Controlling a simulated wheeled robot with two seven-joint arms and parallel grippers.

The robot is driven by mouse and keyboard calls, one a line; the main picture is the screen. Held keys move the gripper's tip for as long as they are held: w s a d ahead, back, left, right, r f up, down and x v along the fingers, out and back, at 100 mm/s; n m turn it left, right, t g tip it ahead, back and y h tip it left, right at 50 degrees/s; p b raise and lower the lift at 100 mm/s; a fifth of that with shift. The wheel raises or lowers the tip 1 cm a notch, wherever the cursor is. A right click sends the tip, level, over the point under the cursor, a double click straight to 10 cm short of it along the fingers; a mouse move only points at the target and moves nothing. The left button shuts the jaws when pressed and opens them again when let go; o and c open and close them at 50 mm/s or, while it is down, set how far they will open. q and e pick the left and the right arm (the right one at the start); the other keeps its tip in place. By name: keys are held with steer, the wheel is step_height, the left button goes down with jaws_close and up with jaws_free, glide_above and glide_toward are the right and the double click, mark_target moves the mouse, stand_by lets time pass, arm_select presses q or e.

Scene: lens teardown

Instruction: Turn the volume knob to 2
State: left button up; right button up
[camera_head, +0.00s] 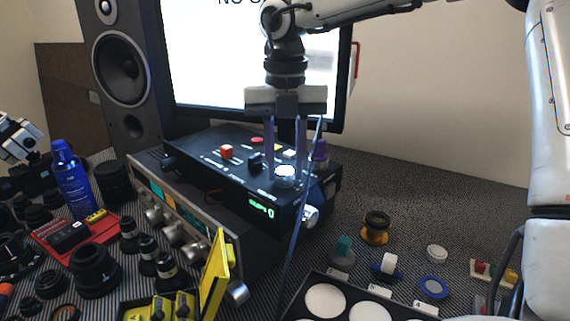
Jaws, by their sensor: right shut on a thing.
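The black control box (225,150) sits on top of a silver-faced unit in the middle. A pale round knob (285,173) is on its top near the front right corner. A green display (261,208) on its front ends in a 0; the small word before it is hard to read. My right gripper (285,180) points straight down from above, its two thin fingers shut on either side of the pale knob. A white and black part at the far left edge may be my left gripper; its jaws cannot be made out.
A red button (226,152) and small switches are on the box top. A silver knob (309,215) sticks out at its front right. A monitor (220,60) and speaker (122,70) stand behind. Lens parts, a blue bottle (71,180) and a yellow piece (215,275) crowd the left and front.

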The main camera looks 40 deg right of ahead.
mark_target(285, 170)
stand_by(0.4)
steer(key=o, duration=0.9)
arm_select(q)
steer(key=shift+w+r, duration=0.15)
steer(key=shift+w, duration=0.1)
arm_select(e)
steer(key=shift+o, duration=0.7)
arm_select(q)
steer(key=shift+w, duration=0.1)
steer(key=shift+r+p, duration=0.6)
steer(key=shift+p, duration=0.2)
arm_select(e)
step_height(285, 170, up, 10)
steer(key=shift+r, duration=0.2)
arm_select(q)
steer(key=shift+s, duration=0.2)
